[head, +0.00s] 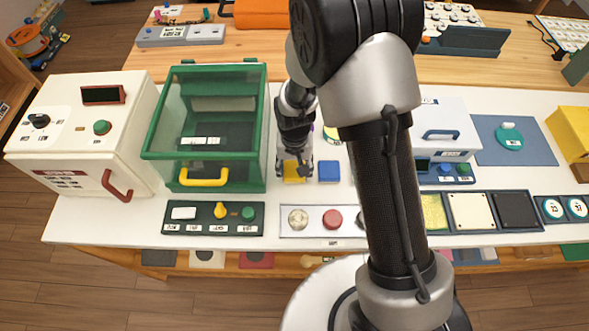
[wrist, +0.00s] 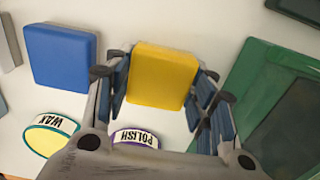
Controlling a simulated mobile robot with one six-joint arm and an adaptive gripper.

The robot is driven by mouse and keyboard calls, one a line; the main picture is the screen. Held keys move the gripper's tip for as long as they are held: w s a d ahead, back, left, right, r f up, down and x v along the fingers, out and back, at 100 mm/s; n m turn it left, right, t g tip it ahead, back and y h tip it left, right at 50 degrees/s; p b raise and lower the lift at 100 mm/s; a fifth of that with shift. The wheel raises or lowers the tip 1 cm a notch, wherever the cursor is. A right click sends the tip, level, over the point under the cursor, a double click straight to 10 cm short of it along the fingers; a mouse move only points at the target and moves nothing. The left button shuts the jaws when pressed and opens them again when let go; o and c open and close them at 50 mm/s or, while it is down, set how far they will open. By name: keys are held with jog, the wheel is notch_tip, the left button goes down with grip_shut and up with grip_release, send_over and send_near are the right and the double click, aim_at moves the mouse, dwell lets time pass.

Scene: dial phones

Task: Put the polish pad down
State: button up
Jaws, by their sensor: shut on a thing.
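The polish pad is a yellow square block (wrist: 163,76), in line with the round POLISH label (wrist: 136,138) in the wrist view. My gripper (wrist: 162,92) is shut on it, with a finger against each side. The head view shows the yellow pad (head: 294,172) under my gripper (head: 293,165), partly hidden by the fingers. It is at or very near the white table top (head: 268,262); I cannot tell whether it touches. A blue pad (wrist: 62,57) lies beside it, apart from my gripper, near the WAX label (wrist: 49,137); it also shows in the head view (head: 329,171).
A green glass-sided box (head: 205,130) with a yellow handle stands close on the left. A switch panel (head: 212,218) and a panel with round buttons (head: 332,220) lie in front. A white cabinet (head: 85,130) stands far left. My arm hides part of the table right of the pads.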

jog(key=shift+f, duration=0.1)
jog(key=o, duration=0.9)
jog(key=shift+o, duration=0.2)
